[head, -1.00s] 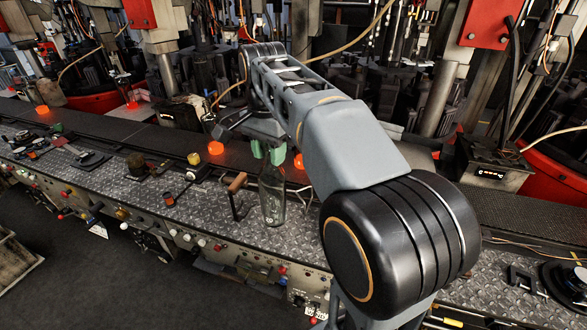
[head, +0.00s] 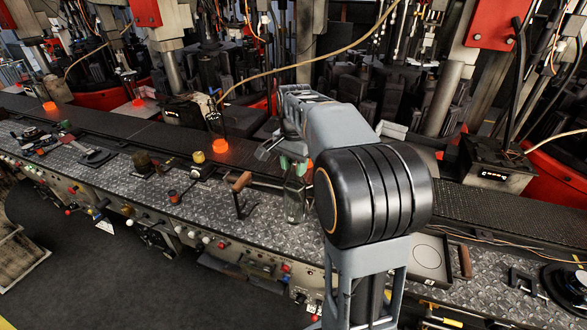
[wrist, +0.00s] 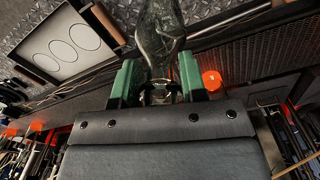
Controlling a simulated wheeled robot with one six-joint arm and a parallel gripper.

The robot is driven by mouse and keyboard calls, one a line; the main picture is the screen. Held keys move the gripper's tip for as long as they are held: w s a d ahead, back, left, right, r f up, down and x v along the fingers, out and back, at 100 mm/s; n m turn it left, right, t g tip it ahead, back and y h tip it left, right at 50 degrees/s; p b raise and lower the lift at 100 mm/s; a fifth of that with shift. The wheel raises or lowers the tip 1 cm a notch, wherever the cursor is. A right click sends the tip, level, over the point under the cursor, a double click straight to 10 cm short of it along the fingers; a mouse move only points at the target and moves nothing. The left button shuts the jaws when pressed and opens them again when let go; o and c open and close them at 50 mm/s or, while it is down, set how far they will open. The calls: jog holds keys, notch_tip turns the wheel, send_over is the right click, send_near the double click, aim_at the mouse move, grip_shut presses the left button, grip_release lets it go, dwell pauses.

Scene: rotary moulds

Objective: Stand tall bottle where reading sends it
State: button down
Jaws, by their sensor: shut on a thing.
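The tall bottle (head: 294,203) is clear greenish glass and hangs roughly upright over the steel deck, partly hidden by my arm. My gripper (head: 294,165) has green fingers shut on its upper end. In the wrist view the fingers (wrist: 158,85) close around the neck of the bottle (wrist: 160,30). I cannot tell whether its base touches the deck. A pale tray (head: 442,258) with ring marks lies right of my arm; the wrist view shows three rings on the tray (wrist: 43,80). A dark box with a small lit display (head: 494,174) stands behind; its digits are too small to read.
A wood-handled tool (head: 240,183) stands on the deck left of the bottle. A glowing orange lump (head: 214,146) sits on the dark conveyor (head: 250,160) behind. Black fittings (head: 560,282) lie at the far right. The patterned deck is bare in places.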

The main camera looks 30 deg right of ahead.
jog(key=shift+f, duration=0.65)
jog(key=shift+f, duration=0.2)
jog(key=c, duration=0.7)
grip_release()
